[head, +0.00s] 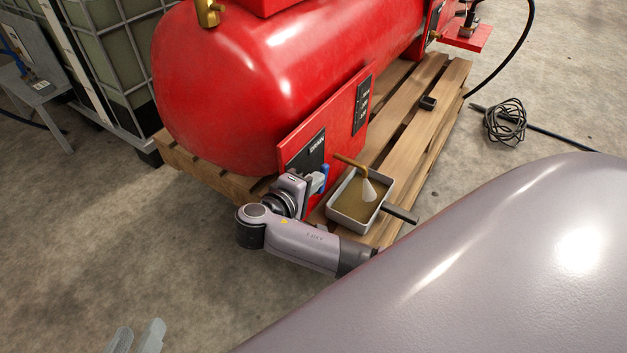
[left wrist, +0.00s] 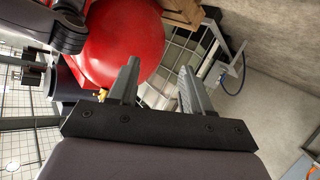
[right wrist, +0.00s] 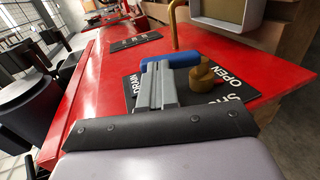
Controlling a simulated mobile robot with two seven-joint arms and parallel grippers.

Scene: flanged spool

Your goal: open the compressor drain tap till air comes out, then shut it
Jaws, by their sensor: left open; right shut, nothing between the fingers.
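The red compressor tank (head: 250,90) lies on a wooden pallet, with a red panel (head: 345,130) marked DRAIN at its side. The drain tap has a blue lever (right wrist: 185,60) on a brass body (right wrist: 205,76), beside the words OPEN and SHUT. My right gripper (right wrist: 158,70) is shut and empty, its fingertips right by the lever; I cannot tell whether they touch. The lever also shows in the head view (head: 324,171). A brass outlet pipe (head: 350,161) gives off a pale cone of spray (head: 368,190). My left gripper (head: 136,337) is open and empty, well away from the tap.
A grey tray (head: 345,219) with brownish liquid sits under the outlet on the pallet (head: 440,100). A caged tank (head: 115,60) stands at the left. A coiled black cable (head: 505,122) lies on the floor at the right. The floor at the lower left is clear.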

